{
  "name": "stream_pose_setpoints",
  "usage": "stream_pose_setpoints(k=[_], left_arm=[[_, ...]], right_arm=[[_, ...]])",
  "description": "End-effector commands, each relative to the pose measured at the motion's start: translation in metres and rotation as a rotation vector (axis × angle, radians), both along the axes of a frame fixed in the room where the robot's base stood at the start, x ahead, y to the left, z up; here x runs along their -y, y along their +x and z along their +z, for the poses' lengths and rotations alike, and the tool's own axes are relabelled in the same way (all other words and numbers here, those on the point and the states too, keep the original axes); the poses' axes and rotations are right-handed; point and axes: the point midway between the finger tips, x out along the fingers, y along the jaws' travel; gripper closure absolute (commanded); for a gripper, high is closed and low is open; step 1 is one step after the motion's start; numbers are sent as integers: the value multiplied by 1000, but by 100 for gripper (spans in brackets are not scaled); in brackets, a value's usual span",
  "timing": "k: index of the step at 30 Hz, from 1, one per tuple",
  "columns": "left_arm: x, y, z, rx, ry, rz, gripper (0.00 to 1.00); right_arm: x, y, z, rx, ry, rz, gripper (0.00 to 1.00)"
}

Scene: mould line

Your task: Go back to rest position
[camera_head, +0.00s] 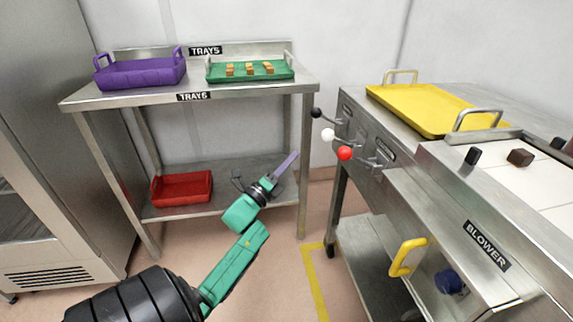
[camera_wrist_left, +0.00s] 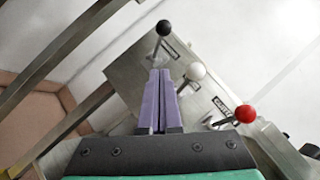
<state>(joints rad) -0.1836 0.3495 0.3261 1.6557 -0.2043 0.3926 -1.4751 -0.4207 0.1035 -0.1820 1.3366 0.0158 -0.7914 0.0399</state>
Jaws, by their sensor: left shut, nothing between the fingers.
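My left gripper (camera_head: 285,168) has purple fingers on a green arm. It hangs in the open space between the tray table and the machine with levers. In the left wrist view its fingers (camera_wrist_left: 160,96) are together with nothing between them. Their tips point toward the black lever knob (camera_wrist_left: 163,28), apart from it as far as the head view shows. The white knob (camera_head: 328,134) and red knob (camera_head: 345,153) sit to the right of the black knob (camera_head: 316,112). My right gripper is not in either view.
The tray table (camera_head: 140,101) holds a purple tray (camera_head: 140,73) and a green tray (camera_head: 268,75) with several small brown pieces. A red tray (camera_head: 182,188) lies on its lower shelf. A yellow tray (camera_head: 425,108) lies on the machine. A yellow handle (camera_head: 404,257) sticks out below.

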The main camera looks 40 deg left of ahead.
Motion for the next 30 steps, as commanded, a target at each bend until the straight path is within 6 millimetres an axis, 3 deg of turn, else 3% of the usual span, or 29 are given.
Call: stream_pose_setpoints(k=[6, 23, 26, 29, 30], left_arm=[[1, -19, -3, 1, 0, 0, 100], [1, -18, -6, -6, -11, -1, 100], [1, -14, -36, -81, -126, -3, 100], [8, -12, -108, -249, -395, 10, 100], [14, -15, -144, -332, -531, 27, 100]], right_arm=[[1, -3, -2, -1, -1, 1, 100], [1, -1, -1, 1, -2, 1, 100], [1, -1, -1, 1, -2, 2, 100], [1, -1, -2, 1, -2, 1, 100], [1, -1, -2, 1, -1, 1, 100]])
